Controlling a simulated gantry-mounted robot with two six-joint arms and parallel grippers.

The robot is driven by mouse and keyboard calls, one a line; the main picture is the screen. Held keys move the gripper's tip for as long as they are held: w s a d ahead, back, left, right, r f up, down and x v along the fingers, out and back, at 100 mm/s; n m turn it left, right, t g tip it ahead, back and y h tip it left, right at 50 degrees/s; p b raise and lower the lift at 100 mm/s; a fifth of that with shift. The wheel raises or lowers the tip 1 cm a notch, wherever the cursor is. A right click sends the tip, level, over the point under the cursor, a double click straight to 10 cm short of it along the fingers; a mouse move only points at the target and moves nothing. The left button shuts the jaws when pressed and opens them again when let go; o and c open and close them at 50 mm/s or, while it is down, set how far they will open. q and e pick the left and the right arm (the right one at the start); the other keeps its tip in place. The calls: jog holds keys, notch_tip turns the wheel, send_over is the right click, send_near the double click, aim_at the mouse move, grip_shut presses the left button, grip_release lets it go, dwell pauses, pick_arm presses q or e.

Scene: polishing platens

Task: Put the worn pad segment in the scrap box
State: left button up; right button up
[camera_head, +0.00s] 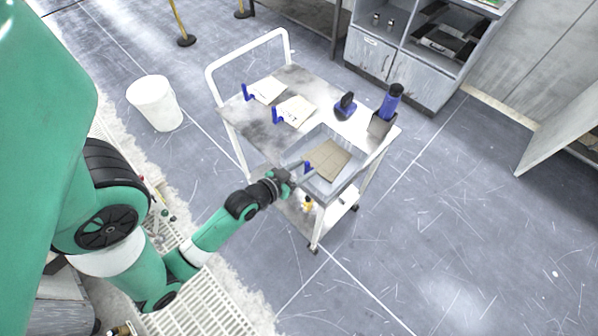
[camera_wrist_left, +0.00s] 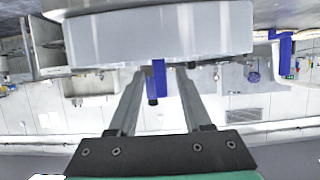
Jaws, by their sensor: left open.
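A tan, square pad segment (camera_head: 330,160), which looks like the worn one, lies in a shallow grey open box (camera_head: 345,187) at the near end of the cart. A blue tab (camera_head: 308,167) stands at its left side. My left gripper (camera_head: 301,175) is at the box's near left edge, by this tab. In the left wrist view its fingers (camera_wrist_left: 158,100) are spread, with the blue tab (camera_wrist_left: 159,77) showing between them; I cannot tell whether they touch it. The pale box wall (camera_wrist_left: 160,35) fills the top of that view. My right gripper is not in view.
Two pale sheets (camera_head: 267,90) (camera_head: 295,110) with blue tabs lie farther back on the cart (camera_head: 245,117). A white bucket (camera_head: 155,103) is on the floor left; the floor right is clear.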

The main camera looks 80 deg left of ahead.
pick_arm(q)
jog(key=v, duration=1.2)
jog(key=shift+p, duration=0.35)
jog(key=w+a+r+m+t, duration=0.3)
jog(key=w+r+t, duration=0.2)
jog(key=w+r, duration=0.7)
jog(key=w+d+r+m+t+h, duration=0.3)
jog(key=w+d+r+t, duration=0.1)
jog(key=w+r, duration=0.8)
jog(key=s+d+r+t+h, duration=0.1)
jog(key=d+r, duration=0.4)
jog(key=r, duration=0.6)
jog(key=s+d+r+m+t+h, duration=0.1)
jog(key=d+r+t+h, duration=0.2)
jog(key=r, duration=0.8)
jog(key=s+d+r+m+t+h, duration=0.1)
jog(key=d+r+t+h, duration=0.1)
jog(key=d+r, duration=0.5)
notch_tip(320, 180, up, 4)
jog(key=shift+d+r+t+h, duration=0.1)
jog(key=shift+d+t+h, duration=0.25)
jog(key=shift+t, duration=0.45)
